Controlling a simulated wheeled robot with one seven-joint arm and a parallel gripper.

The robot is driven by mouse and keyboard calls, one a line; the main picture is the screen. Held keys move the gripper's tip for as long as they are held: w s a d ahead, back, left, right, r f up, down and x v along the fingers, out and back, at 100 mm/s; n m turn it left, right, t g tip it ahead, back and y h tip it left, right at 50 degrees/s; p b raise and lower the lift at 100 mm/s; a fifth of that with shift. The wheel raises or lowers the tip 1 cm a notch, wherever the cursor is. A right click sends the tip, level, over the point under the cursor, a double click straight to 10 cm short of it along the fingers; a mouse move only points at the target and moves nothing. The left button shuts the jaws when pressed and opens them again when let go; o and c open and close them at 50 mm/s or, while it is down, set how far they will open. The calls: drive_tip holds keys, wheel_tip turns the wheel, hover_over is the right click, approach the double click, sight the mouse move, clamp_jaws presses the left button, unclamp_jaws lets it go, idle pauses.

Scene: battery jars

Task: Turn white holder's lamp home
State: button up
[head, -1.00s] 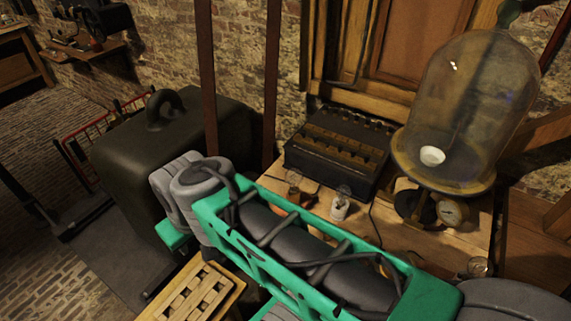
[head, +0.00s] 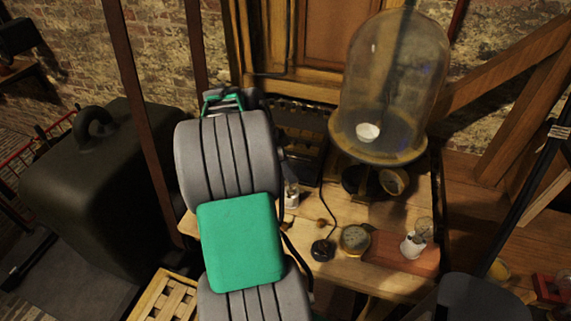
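A white holder (head: 411,246) with a clear glass lamp (head: 424,229) stands on a reddish-brown mat at the right of the bench. The lamp looks seated at the holder's top; how far it is turned in cannot be told. A second small whitish holder (head: 291,193) shows beside my arm, near the dark box, and is partly hidden. My grey and green arm rises through the middle of the view and covers the left part of the bench. My gripper's fingers do not show; they are hidden behind the arm or out of frame.
A glass bell jar (head: 392,85) on a stand with a gauge (head: 393,182) rises behind the bench. A dark box (head: 303,140) stands at the back. A round brass dial (head: 355,240) and a black corded piece (head: 322,250) lie on the wooden bench (head: 345,268).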

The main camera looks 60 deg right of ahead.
sight(294, 191)
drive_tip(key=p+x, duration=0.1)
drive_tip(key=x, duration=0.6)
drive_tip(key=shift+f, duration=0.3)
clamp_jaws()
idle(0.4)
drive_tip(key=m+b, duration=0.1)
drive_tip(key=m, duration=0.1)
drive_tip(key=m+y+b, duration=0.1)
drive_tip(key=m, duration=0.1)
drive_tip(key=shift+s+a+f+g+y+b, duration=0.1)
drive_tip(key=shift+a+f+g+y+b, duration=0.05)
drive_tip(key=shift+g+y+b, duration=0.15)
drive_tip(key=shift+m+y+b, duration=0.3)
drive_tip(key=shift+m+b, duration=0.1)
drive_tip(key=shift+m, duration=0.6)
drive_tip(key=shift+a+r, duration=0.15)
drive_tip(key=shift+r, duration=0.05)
